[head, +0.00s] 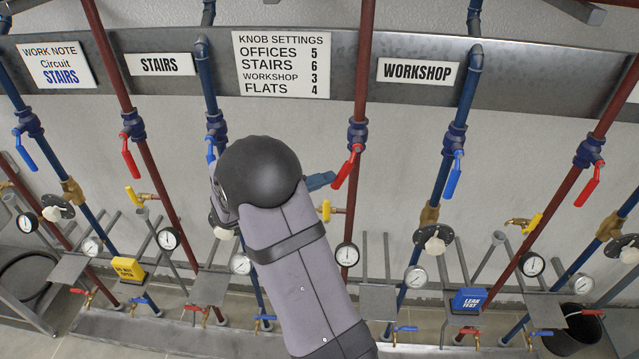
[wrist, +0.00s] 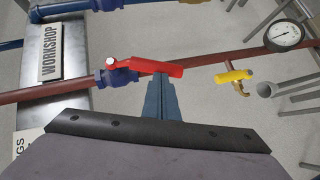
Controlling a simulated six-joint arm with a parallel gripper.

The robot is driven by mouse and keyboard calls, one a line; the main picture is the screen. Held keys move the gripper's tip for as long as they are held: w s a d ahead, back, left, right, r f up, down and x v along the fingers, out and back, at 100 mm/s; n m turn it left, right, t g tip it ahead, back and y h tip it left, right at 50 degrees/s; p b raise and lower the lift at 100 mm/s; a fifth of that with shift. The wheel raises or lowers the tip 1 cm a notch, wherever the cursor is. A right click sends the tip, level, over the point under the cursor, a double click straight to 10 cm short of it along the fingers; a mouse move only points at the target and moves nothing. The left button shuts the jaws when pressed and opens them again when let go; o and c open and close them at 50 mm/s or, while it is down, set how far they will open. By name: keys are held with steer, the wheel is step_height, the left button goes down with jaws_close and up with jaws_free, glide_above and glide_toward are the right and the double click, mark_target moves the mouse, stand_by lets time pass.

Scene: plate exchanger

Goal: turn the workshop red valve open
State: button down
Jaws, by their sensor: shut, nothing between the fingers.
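The workshop red valve handle (head: 347,167) is on the red pipe just left of the WORKSHOP sign (head: 418,71). It hangs down and to the left from its blue valve body (head: 358,132), at a slant to the pipe. In the wrist view the red handle (wrist: 150,68) lies across the top of my fingers, with the valve body (wrist: 118,77) to its left. My gripper (head: 330,179) is shut and empty, its blue fingertips just left of the handle's lower end. In the wrist view the fingertips (wrist: 160,78) meet the handle's edge; I cannot tell whether they touch.
A yellow tap (head: 326,210) and a gauge (head: 347,255) sit below the handle. A blue-handled valve (head: 454,175) is on the pipe to the right. My arm hides part of the pipes on the left.

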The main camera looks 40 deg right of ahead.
steer(key=f+b, duration=0.1)
steer(key=b, duration=0.1)
steer(key=s+d+f+n+h+b, duration=0.1)
steer(key=b, duration=0.2)
steer(key=shift+s+d+f+g+h, duration=0.15)
steer(key=shift+s+f+g+h, duration=0.05)
steer(key=shift+g+h, duration=0.1)
steer(key=b, duration=0.1)
steer(key=n+h+b, duration=0.1)
steer(key=b, duration=0.1)
steer(key=shift+s+d+f, duration=0.15)
steer(key=shift+s+d, duration=0.15)
steer(key=shift+s, duration=0.05)
steer(key=shift+s+d+n+b, duration=0.2)
steer(key=shift+n+b, duration=0.2)
steer(key=shift+b, duration=0.1)
steer(key=shift+r, duration=0.2)
steer(key=shift+w, duration=0.1)
steer(key=shift+w+a, duration=0.15)
steer(key=shift+w, duration=0.05)
steer(key=b, duration=0.5)
glide_toward(342, 183)
steer(key=w+a, duration=0.2)
steer(key=a, duration=0.2)
steer(key=shift+w+a+f, duration=0.1)
steer(key=shift+w+a, duration=0.05)
steer(key=shift+a, duration=0.35)
